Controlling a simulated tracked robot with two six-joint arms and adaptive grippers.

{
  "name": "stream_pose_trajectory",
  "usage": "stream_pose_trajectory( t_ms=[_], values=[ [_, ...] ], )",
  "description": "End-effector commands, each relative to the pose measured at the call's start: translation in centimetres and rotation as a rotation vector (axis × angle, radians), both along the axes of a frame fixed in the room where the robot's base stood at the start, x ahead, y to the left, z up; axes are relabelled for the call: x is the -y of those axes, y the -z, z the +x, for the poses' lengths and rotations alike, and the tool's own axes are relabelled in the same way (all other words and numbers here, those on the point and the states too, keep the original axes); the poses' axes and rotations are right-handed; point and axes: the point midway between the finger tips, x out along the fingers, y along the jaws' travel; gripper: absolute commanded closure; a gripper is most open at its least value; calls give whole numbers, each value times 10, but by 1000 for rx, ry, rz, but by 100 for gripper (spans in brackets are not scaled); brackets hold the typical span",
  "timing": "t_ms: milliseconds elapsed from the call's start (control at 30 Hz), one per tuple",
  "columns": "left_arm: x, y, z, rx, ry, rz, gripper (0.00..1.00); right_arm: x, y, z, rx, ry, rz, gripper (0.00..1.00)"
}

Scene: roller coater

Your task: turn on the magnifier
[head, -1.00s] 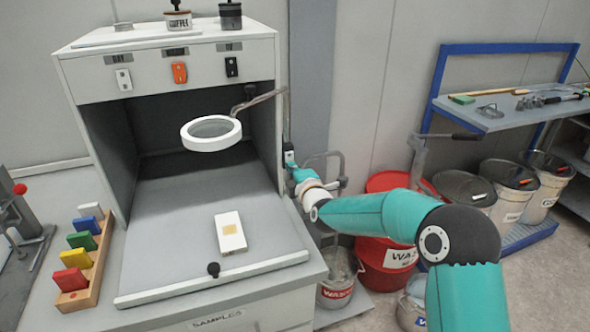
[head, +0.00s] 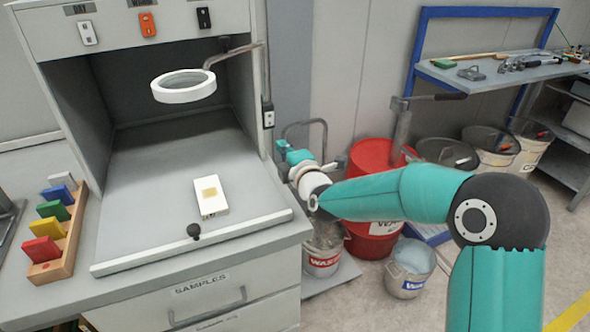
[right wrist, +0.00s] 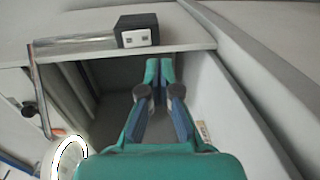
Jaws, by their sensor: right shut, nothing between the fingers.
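The magnifier (head: 184,86) is a white ring with a lens, on a metal arm inside the grey booth. Its ring also shows at the lower left of the right wrist view (right wrist: 68,158), looking bright; I cannot tell whether it is lit. A small black box with a white face (head: 268,115) sits on the booth's right front edge; it also shows in the right wrist view (right wrist: 138,31). My right gripper (right wrist: 159,70) is shut and empty, apart from that box; in the head view it (head: 283,149) is below it. My left gripper is out of view.
A white sample block (head: 211,197) lies on the booth floor. A wooden rack (head: 62,250) of coloured blocks stands left. Red bins (head: 372,205) and buckets (head: 410,268) stand on the floor at right. A blue-framed shelf (head: 490,75) is behind.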

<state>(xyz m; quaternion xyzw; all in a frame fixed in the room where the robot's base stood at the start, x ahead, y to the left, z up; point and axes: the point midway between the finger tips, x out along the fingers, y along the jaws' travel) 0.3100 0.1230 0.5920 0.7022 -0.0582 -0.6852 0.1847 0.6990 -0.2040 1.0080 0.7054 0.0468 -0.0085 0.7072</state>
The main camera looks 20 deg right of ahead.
Motion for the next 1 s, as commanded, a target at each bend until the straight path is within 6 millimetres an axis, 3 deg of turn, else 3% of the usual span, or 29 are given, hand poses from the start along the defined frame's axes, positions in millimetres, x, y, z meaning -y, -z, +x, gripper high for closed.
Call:
stream_pose_trajectory(
  t_ms=[200,367,1000],
  values=[
    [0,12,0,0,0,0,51,2,6,-39,1,0,0,100],
    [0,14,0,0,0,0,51,3,7,-54,1,1,0,100],
    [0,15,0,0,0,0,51,4,7,-57,1,2,0,100]
  ],
)
